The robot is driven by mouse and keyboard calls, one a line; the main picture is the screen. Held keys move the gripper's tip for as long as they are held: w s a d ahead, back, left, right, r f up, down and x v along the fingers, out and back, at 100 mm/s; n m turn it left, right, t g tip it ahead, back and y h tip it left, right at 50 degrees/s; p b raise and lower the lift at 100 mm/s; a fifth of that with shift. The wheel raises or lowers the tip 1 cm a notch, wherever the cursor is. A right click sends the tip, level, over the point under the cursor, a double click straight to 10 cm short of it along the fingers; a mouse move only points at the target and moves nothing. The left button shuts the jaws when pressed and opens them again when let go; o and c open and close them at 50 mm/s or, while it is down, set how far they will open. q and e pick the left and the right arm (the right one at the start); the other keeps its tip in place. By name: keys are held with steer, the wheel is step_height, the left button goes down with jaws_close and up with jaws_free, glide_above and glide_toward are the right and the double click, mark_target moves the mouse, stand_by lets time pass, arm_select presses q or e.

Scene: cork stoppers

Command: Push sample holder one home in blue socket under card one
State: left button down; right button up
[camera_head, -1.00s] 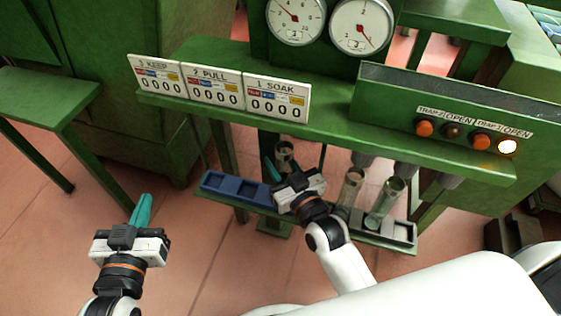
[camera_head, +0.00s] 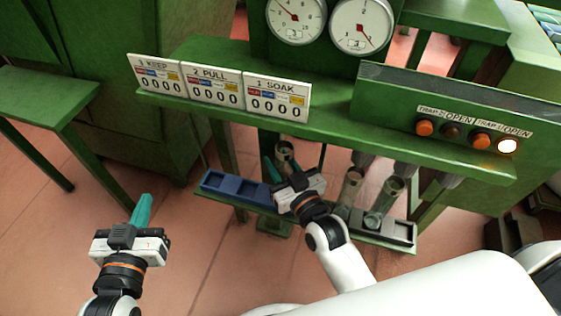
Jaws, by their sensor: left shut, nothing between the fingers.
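Card one, marked "1 SOAK" (camera_head: 278,98), is the rightmost of three cards on the green shelf edge. Below the cards is a blue socket strip (camera_head: 236,187); its right end, under card one, is partly hidden by my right gripper (camera_head: 272,168). A clear sample holder with a dark band (camera_head: 284,152) stands upright at that right end, just beyond the gripper. A teal finger shows at the holder's left; I cannot tell whether the gripper touches or grips it. My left gripper (camera_head: 142,210) is shut and empty, over the floor, away from the strip.
Two clear tubes (camera_head: 350,188) (camera_head: 384,200) stand in a grey tray (camera_head: 400,232) right of my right arm. A green panel with lamps (camera_head: 465,130) and the shelf overhang the strip. A green bench (camera_head: 55,95) is at the left; floor between is free.

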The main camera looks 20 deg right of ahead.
arm_select(q)
steer(key=shift+d+r, duration=0.1)
steer(key=shift+r, duration=0.15)
arm_select(e)
steer(key=shift+f, duration=0.45)
arm_select(q)
steer(key=shift+w+d+r+t+b, duration=0.1)
steer(key=shift+w+r+t+b, duration=0.1)
steer(key=shift+r+t, duration=0.35)
steer(key=shift+w+d+r+t+b, duration=0.1)
steer(key=shift+r+t+b, duration=0.05)
steer(key=shift+r+t, duration=0.35)
arm_select(e)
steer(key=shift+f, duration=0.75)
steer(key=o, duration=1.1)
steer(key=shift+c, duration=0.2)
arm_select(q)
steer(key=shift+s+r+h, duration=0.1)
steer(key=shift+h, duration=0.3)
